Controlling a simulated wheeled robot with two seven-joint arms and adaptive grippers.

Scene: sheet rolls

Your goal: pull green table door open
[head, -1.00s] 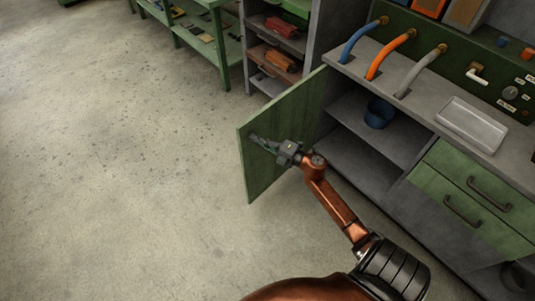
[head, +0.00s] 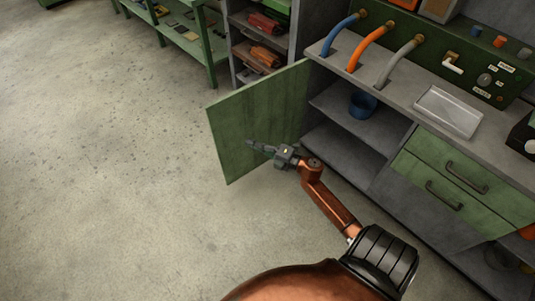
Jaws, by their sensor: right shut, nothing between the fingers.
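The green table door (head: 235,125) stands swung wide open from the grey workbench (head: 397,90), its hinge side at the cabinet's left edge. The cabinet interior shows shelves and a blue cup-like container (head: 363,104). My right gripper (head: 252,146) is shut and empty, in front of the door's inner face near its middle. I cannot tell whether the fingertips touch the door. My left gripper is not in view.
Green drawers (head: 462,183) with dark handles are right of the opening. A white tray (head: 448,111) and blue, orange and grey hoses sit on the worktop. Shelving (head: 262,45) stands behind the door. The floor at left is clear.

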